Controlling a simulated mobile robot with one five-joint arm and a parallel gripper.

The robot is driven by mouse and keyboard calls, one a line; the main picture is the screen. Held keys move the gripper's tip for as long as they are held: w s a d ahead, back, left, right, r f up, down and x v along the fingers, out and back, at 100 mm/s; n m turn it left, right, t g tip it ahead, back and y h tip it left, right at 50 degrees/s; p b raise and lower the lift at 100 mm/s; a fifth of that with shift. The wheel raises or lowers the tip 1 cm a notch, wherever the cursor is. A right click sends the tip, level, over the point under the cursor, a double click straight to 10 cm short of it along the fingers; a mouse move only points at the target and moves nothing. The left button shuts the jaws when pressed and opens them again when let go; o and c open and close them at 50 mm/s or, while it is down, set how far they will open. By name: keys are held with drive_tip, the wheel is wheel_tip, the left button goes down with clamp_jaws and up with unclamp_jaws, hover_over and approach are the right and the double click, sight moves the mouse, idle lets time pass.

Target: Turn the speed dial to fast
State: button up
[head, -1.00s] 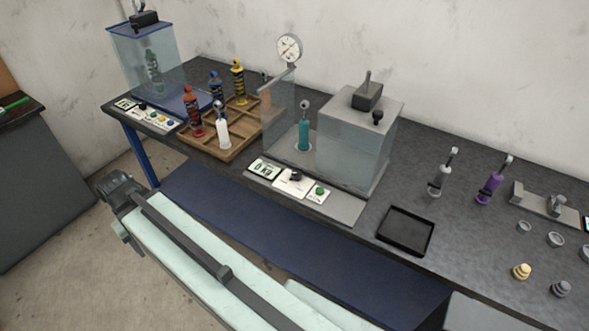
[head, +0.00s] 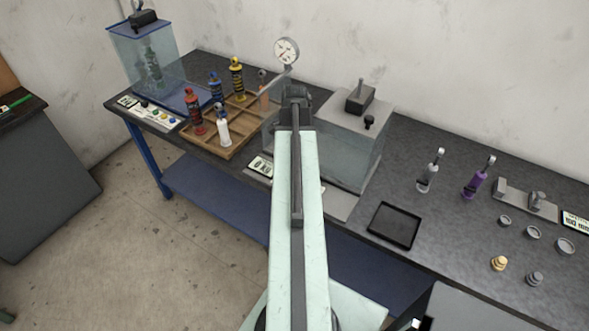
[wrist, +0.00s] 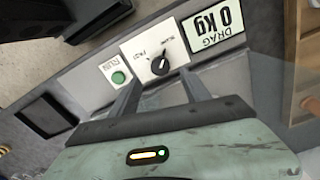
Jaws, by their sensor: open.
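The speed dial (wrist: 160,65) is a black knob on a white plate, between FAST and SLOW labels that appear upside down in the wrist view. A small light mark shows on the knob, but I cannot tell exactly which way it points. My gripper (wrist: 158,88) is open, its two grey fingers spread on either side of and just short of the knob, with nothing between them. I cannot tell its height above the panel. In the head view my arm hides the dial, and the gripper's fingers do not show.
Beside the dial are a green RUN button (wrist: 119,77) and a DRAG display (wrist: 216,24) reading 0 kg. The tester's clear box (head: 350,160) stands close to my arm. A wooden tray of shock absorbers (head: 228,150) is left, an empty black tray (head: 394,225) right.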

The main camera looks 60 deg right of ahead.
wheel_tip(320, 180, down, 8)
drive_tip(key=b, duration=0.6)
drive_tip(key=shift+r+b, duration=0.25)
drive_tip(key=shift+b, duration=0.15)
drive_tip(key=shift+r, duration=0.1)
